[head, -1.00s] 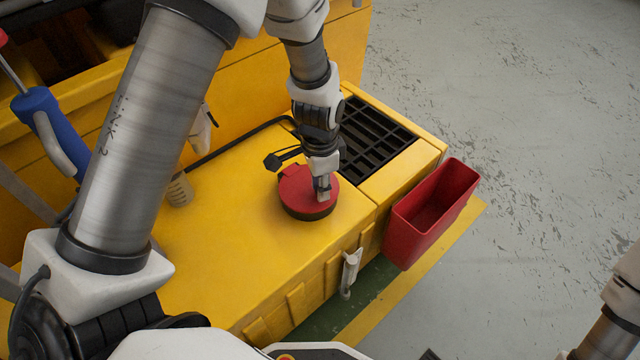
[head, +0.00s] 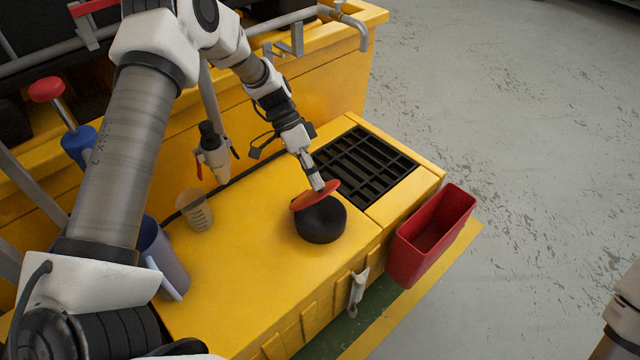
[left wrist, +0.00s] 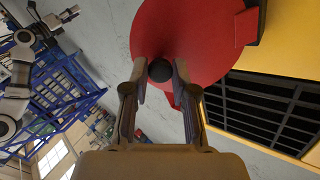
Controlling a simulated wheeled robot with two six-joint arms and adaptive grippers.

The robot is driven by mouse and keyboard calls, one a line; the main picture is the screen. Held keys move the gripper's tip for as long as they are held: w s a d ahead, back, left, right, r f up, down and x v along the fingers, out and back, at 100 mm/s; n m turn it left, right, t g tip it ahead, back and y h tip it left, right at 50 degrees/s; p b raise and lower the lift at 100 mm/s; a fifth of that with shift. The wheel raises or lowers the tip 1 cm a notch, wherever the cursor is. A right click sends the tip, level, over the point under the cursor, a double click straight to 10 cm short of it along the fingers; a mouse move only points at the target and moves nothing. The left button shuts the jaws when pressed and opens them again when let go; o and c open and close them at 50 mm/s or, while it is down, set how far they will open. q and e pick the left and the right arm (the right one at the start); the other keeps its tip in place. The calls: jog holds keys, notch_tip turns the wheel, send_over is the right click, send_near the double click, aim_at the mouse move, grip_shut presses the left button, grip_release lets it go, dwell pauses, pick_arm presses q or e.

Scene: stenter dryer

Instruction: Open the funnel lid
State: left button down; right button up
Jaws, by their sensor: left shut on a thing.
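My left gripper (head: 318,184) is at the lid's upper face. In the left wrist view the lid (left wrist: 185,35) fills the upper middle, and my left gripper (left wrist: 160,76) is shut on its small dark knob (left wrist: 161,70). The inside of the funnel is hidden in the head view. My right gripper is out of view; only part of that arm shows at the right edge.
A black grate (head: 362,165) lies behind and right of the funnel. A red open bin (head: 430,238) hangs on the right side. A beaker (head: 195,212) and a blue-grey jug (head: 165,265) stand to the left. The yellow top between them is clear.

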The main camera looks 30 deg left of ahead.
pick_arm(q)
jog(key=w+a, duration=0.2)
jog(key=a, duration=0.5)
jog(key=shift+a+r+p, duration=0.25)
jog(key=shift+a+p, duration=0.05)
jog(key=shift+a, duration=0.1)
jog(key=shift+w, duration=0.1)
jog(key=c, duration=1)
grip_release()
jog(key=shift+f, duration=0.15)
jog(key=shift+o, duration=0.3)
jog(key=shift+w+f, duration=0.2)
jog(key=shift+f, duration=0.05)
jog(key=shift+r, duration=0.2)
jog(key=shift+r, duration=0.1)
